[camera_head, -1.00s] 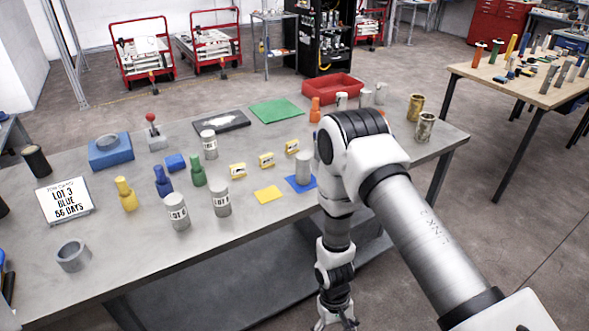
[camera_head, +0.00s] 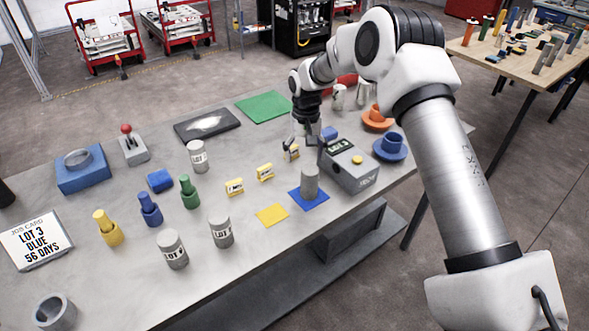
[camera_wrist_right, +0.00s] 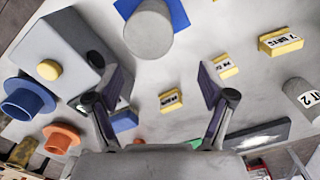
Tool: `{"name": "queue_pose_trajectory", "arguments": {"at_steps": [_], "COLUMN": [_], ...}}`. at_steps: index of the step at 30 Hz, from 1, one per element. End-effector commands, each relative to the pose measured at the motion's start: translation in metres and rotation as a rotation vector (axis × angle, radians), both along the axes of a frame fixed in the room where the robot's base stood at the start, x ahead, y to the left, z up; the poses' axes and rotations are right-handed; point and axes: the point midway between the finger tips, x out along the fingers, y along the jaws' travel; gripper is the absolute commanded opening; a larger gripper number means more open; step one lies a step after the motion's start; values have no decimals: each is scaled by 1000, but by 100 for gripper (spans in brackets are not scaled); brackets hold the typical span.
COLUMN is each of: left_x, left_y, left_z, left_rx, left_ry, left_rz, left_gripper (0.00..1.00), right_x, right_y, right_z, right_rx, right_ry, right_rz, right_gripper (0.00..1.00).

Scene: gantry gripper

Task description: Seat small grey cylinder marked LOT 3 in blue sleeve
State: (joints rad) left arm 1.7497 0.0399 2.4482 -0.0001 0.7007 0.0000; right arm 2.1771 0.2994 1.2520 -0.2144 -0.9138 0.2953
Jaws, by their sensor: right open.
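A small grey cylinder (camera_head: 310,181) stands upright on a blue square mat (camera_head: 308,203); no marking on it is legible. It also shows in the right wrist view (camera_wrist_right: 148,35). A blue flanged sleeve (camera_head: 390,148) stands at the right of the table; it also shows in the wrist view (camera_wrist_right: 28,98). My right gripper (camera_head: 303,143) is open and empty, above the table behind the grey cylinder. In the wrist view its fingers (camera_wrist_right: 165,78) are spread, with a small yellow labelled block (camera_wrist_right: 171,100) showing between them. My left gripper is out of view.
A grey box (camera_head: 350,165) with a yellow button and LOT 3 label stands right of the cylinder. An orange flanged sleeve (camera_head: 377,119) is behind the blue one. Labelled grey cylinders (camera_head: 172,249), coloured plugs (camera_head: 150,210) and a job card (camera_head: 36,240) are left.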

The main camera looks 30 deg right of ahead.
Motion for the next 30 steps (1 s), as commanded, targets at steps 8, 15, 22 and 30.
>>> {"name": "queue_pose_trajectory", "arguments": {"at_steps": [8, 15, 22, 30], "left_x": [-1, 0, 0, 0], "left_y": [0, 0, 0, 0], "left_z": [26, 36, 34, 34], "left_rx": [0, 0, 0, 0], "left_ry": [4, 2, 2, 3], "left_rz": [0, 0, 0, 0], "left_gripper": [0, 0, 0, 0], "right_x": [-5, -5, -5, -5], "right_y": [2, 3, 3, 3], "right_z": [-34, -71, -72, -72], "right_rx": [1, 0, 0, 1], "right_ry": [6, 1, 1, -1], "right_rz": [0, 0, 0, 0], "right_gripper": [81, 81, 60, 0]}}
